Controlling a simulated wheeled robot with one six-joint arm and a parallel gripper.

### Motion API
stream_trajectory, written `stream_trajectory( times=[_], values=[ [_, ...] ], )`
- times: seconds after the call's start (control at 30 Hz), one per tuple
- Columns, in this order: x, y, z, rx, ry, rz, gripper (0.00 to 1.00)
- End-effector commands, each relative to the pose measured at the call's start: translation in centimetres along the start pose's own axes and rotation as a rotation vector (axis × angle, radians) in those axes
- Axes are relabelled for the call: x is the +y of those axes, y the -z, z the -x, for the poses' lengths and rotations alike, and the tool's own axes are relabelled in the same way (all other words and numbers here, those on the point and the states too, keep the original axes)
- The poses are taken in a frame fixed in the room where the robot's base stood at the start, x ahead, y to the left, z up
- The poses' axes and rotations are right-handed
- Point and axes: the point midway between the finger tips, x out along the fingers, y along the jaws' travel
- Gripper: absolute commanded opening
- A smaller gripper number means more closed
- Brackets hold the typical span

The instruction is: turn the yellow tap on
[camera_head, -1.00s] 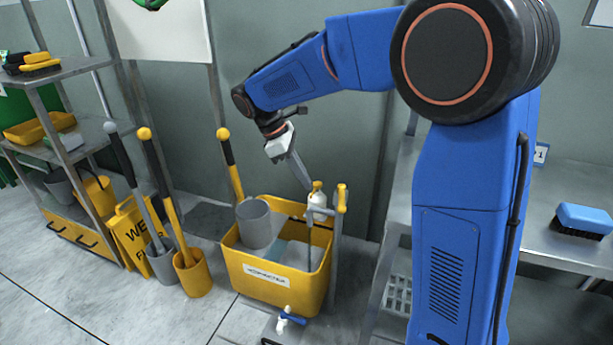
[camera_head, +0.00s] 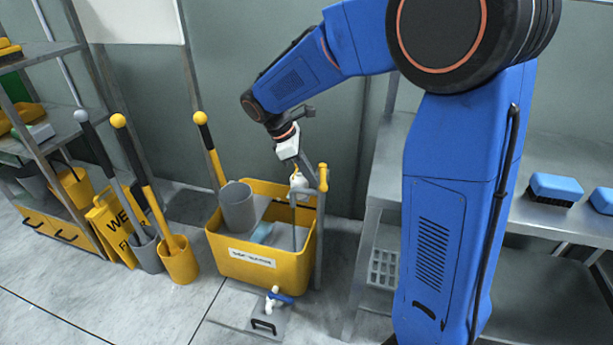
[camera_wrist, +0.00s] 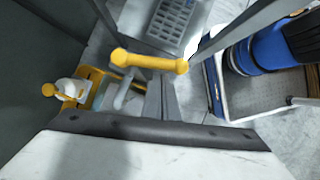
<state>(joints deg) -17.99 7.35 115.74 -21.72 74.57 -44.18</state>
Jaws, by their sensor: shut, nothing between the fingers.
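The yellow tap (camera_head: 298,182) has a white body and a small yellow handle. It stands above the right back part of a yellow bin (camera_head: 250,269). It also shows at the left of the wrist view (camera_wrist: 68,88). My gripper (camera_head: 308,171) is shut and empty. It points down, with its grey fingers close by the tap; I cannot tell whether they touch it. The fingers partly cover the view near the tap's handle. A blue-handled white tap (camera_head: 274,298) sits low in front of the bin.
A grey post with a yellow crossbar handle (camera_head: 323,178) stands right beside the yellow tap; the handle fills the middle of the wrist view (camera_wrist: 150,62). A grey bucket (camera_head: 238,208) is in the bin. A metal bench (camera_head: 560,222) with blue brushes stands right.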

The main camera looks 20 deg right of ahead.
Motion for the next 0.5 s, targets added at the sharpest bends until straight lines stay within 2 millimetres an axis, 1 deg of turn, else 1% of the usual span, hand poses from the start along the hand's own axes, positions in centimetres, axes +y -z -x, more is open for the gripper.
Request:
stream_trajectory(
  times=[0.27,0.5],
  values=[
    [-0.04,-0.01,0.01,0.000,-0.002,0.004,0.00],
    [-0.23,-0.28,-0.12,0.001,-0.024,0.047,0.00]
  ],
)
